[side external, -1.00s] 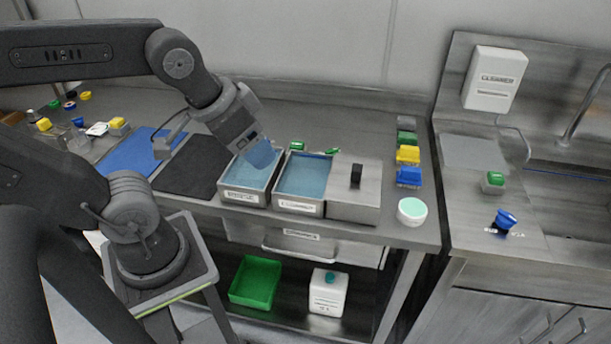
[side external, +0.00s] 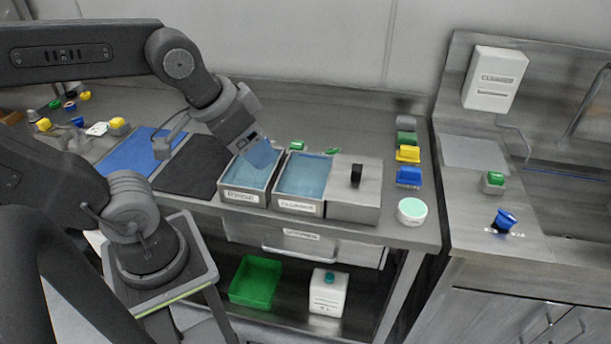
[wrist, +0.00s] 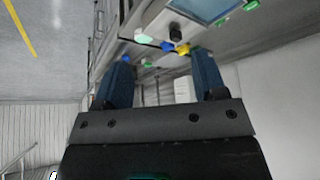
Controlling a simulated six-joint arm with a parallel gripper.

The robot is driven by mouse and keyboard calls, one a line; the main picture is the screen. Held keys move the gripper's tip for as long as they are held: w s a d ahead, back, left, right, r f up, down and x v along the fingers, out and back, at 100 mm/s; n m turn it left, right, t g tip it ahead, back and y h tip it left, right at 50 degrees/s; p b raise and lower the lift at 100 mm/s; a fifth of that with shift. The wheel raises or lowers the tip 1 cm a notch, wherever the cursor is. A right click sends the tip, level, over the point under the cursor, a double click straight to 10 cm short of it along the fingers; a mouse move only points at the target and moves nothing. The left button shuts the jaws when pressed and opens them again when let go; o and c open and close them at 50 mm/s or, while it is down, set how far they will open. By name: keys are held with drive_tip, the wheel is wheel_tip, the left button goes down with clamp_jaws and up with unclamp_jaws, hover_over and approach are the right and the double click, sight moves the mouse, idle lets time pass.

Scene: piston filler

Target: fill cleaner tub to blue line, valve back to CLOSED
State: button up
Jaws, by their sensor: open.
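The cleaner tub (side external: 298,207) is a grey steel tub with a front label, holding pale blue liquid, at the centre of the bench. I cannot make out a blue line inside it. A white CLEANER box (side external: 494,80) hangs on the wall at right. A blue knob (side external: 505,218) sits on the right-hand counter over a small marked plate, likely the valve; its setting is too small to read. My gripper (side external: 264,156) is above the back of the tub left of the cleaner tub. In the wrist view, its blue fingers (wrist: 163,72) stand apart with nothing between them.
The left tub (side external: 243,196) also holds blue liquid. A lidded steel box (side external: 354,210) adjoins the cleaner tub at right. A round mint-topped container (side external: 411,211), coloured blocks (side external: 408,154) and a green button (side external: 495,179) stand farther right. A black mat (side external: 190,168) lies at left.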

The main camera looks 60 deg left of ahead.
drive_tip(key=shift+w+r, duration=0.1)
idle(0.3)
drive_tip(key=m+g, duration=0.3)
drive_tip(key=g, duration=0.3)
hover_over(333, 152)
wheel_tip(333, 152, down, 11)
wheel_tip(333, 152, down, 13)
drive_tip(key=shift+c, duration=0.4)
drive_tip(key=c, duration=0.9)
drive_tip(key=shift+o, duration=0.2)
